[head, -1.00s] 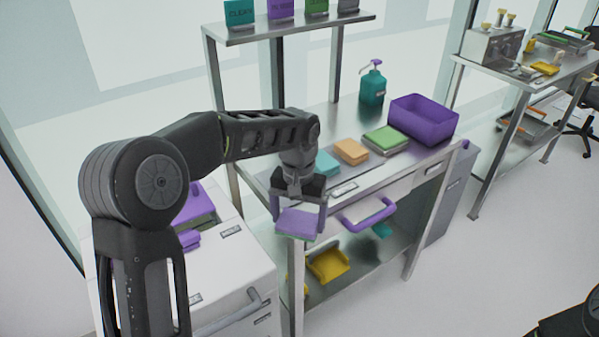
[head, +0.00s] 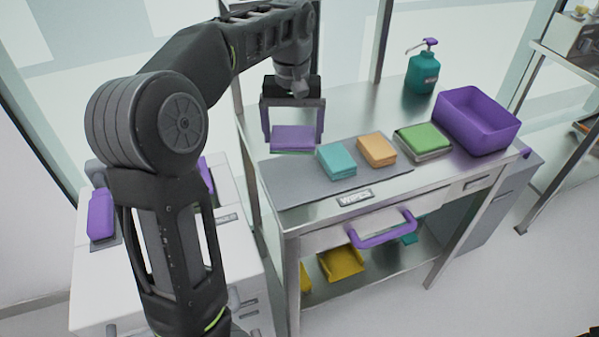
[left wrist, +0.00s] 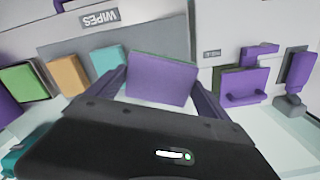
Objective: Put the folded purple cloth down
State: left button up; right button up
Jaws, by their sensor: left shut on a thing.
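The folded purple cloth (head: 293,138) is held in my left gripper (head: 292,128), with one finger at each side of it. The cloth is over the left end of the grey mat (head: 300,185) on the metal table, left of the teal cloth (head: 336,161). I cannot tell whether its underside touches the mat. In the left wrist view the purple cloth (left wrist: 161,78) fills the space between the fingers. My right gripper is not in view.
An orange cloth (head: 377,149) lies right of the teal one. A green cloth stack (head: 423,139), a purple bin (head: 477,125) and a teal pump bottle (head: 423,72) stand further right. A drawer with a purple handle (head: 382,229) is below the tabletop.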

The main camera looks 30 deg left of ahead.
pick_arm(q)
jog(key=shift+s, duration=0.15)
jog(key=shift+f, duration=3.1)
notch_tip(320, 180, down, 4)
jog(key=shift+r, duration=0.2)
jog(key=shift+f, duration=0.15)
